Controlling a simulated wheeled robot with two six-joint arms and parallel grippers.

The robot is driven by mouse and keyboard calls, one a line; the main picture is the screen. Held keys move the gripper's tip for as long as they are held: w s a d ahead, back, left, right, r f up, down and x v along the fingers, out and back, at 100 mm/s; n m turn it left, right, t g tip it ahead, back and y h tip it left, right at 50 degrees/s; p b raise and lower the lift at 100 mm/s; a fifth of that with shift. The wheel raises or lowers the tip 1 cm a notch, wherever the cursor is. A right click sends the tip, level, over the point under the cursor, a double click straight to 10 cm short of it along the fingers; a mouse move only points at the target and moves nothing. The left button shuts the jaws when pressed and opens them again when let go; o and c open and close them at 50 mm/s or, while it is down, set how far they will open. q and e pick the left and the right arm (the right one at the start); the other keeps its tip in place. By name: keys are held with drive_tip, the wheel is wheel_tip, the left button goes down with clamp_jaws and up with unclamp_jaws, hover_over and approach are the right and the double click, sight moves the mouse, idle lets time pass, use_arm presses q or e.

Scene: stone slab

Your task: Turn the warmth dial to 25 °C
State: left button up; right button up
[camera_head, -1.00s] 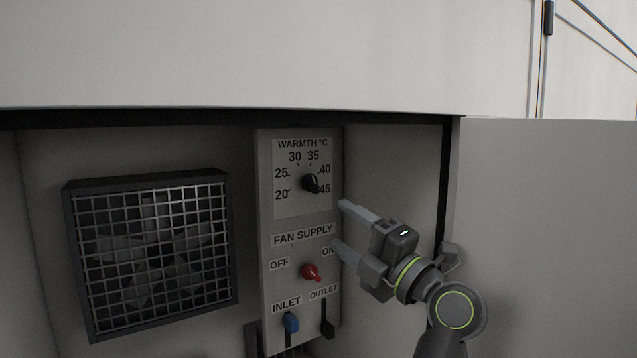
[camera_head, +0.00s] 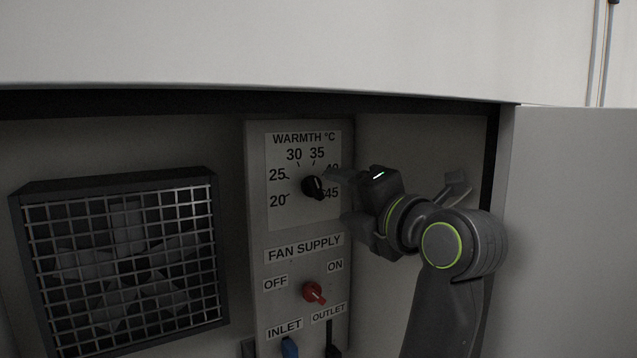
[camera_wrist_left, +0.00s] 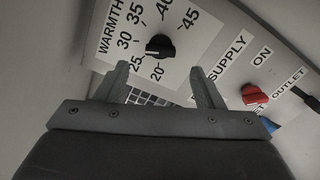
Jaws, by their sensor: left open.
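The warmth dial is a black knob (camera_head: 313,187) on a white scale plate marked 20 to 45 °C. In the head view its pointer is too dark to read surely. The knob also shows in the left wrist view (camera_wrist_left: 160,47), ahead of the gap between the fingers. My left gripper (camera_head: 340,200) is just right of the knob, its fingers spread and hiding part of the 40 mark. In the left wrist view the open, empty jaws (camera_wrist_left: 160,70) stand apart from the knob. My right gripper is not in view.
Below the dial are a red fan supply switch (camera_head: 314,292), a blue inlet lever (camera_head: 289,347) and a dark outlet lever (camera_head: 333,346). A caged fan (camera_head: 122,265) is at the left. A grey door panel (camera_head: 575,230) stands at the right, and the cabinet edge overhangs above.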

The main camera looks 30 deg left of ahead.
sight(319, 189)
use_arm(q)
drive_tip(key=p+x, duration=0.2)
drive_tip(key=x, duration=0.5)
drive_tip(key=shift+w+a, duration=0.35)
drive_tip(key=shift+a, duration=0.15)
drive_tip(key=shift+f, duration=0.1)
drive_tip(key=shift+c, duration=0.2)
drive_tip(key=c, duration=0.9)
